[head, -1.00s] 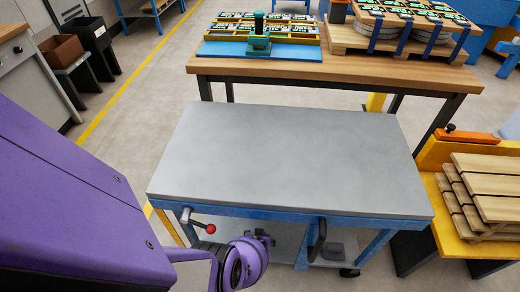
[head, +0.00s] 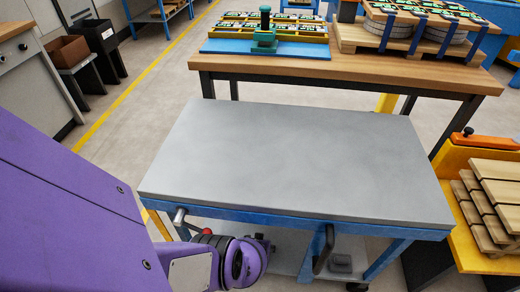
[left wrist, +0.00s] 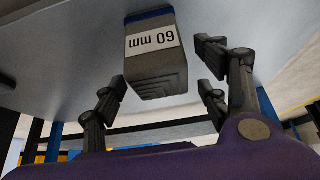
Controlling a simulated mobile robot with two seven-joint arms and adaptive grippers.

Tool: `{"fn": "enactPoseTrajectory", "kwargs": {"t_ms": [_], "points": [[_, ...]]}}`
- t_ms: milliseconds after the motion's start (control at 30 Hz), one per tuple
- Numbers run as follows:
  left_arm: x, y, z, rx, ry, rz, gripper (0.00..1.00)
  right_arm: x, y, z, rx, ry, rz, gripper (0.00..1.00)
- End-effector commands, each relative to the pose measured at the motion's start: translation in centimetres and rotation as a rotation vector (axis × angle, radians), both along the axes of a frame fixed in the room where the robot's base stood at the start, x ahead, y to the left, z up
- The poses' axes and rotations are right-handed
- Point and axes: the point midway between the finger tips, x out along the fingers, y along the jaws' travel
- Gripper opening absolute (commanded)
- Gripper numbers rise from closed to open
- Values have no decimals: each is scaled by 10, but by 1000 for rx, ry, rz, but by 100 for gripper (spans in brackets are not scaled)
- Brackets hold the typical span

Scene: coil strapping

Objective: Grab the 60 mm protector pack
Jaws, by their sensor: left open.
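The 60 mm protector pack (left wrist: 153,58) is a dark grey block with a stepped end, a blue band and a white label reading "60 mm", upside down in the left wrist view. It rests on a grey surface. A small dark grey object on the cart's lower shelf (head: 341,263) in the head view may be this pack. My left gripper (left wrist: 160,88) is open, its black fingers spread to either side of the pack's near end, not visibly touching it. In the head view my purple left wrist (head: 245,262) is low at the cart's front; its fingers are mostly hidden.
The cart's grey top (head: 290,160) is bare and overhangs the lower shelf. A dark handle (head: 324,250) hangs at its front. A wooden bench (head: 350,69) stands behind. A yellow stand (head: 460,255) with wooden slats is close on the right.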

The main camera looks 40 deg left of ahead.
Motion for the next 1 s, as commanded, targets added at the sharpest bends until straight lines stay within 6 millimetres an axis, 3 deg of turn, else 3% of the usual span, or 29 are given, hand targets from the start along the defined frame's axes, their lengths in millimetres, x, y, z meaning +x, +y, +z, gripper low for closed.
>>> {"fn": "enactPoseTrajectory", "kwargs": {"t_ms": [67,433,767,1000], "points": [[0,0,0,0,0,0,61,0,0,0,0,0,0,96],[-1,0,0,1,0,0,12,-3,0,-4,0,8,-1,96],[-1,1,2,0,0,-1,12,-3,0,-2,0,7,0,96],[-2,4,22,0,-3,-1,12,4,0,17,-2,-10,2,96]]}}
